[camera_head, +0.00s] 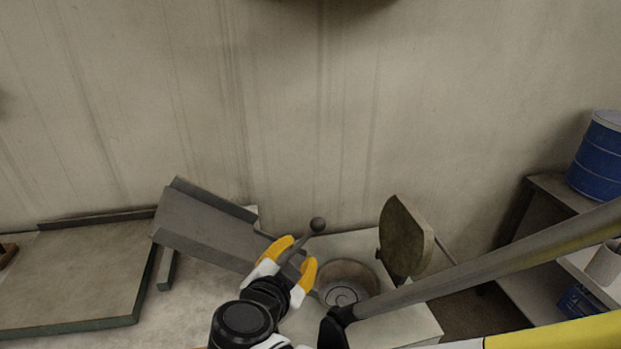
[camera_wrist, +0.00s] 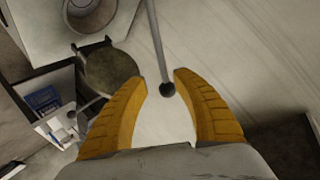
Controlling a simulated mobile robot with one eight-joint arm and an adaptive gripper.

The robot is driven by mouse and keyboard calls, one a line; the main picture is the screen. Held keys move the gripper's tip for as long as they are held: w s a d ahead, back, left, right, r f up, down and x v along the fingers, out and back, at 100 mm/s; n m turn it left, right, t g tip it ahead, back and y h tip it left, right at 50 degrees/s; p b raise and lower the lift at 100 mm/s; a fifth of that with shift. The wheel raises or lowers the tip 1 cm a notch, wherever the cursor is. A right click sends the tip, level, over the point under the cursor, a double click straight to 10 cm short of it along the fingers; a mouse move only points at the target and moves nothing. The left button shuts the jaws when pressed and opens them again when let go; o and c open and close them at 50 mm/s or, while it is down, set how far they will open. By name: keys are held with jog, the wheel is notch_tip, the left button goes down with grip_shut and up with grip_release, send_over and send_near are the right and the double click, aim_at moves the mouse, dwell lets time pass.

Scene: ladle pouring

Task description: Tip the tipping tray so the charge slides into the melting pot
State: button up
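The grey tipping tray (camera_head: 205,225) is a channel that slopes down to the right, towards the melting pot. I see no charge on its visible surface. A thin lever with a dark ball knob (camera_head: 318,224) shows beside the tray. My gripper (camera_head: 301,251) has yellow fingers, spread apart. In the wrist view the knob (camera_wrist: 168,90) appears between the fingertips, touching neither; its depth is unclear.
A round lid (camera_head: 405,238) stands raised at the pot's right. A flat, green-edged table (camera_head: 70,270) lies at left. A shelf (camera_head: 560,195) with a blue drum (camera_head: 600,155) stands at right. The wall (camera_head: 290,100) is close behind.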

jog(key=v, duration=0.4)
jog(key=shift+s, duration=0.15)
dwell(0.9)
jog(key=d+f+n+g, duration=0.3)
jog(key=d+n+g, duration=0.15)
jog(key=d, duration=1.05)
jog(key=s+d+n+g+y, duration=0.1)
jog(key=s+d+n+y, duration=0.2)
jog(key=s+d+n, duration=0.2)
jog(key=s+d, duration=0.2)
jog(key=d, duration=0.1)
jog(key=shift+s+d+r+g, duration=0.25)
jog(key=shift+s+r+g, duration=0.1)
jog(key=shift+r, duration=0.05)
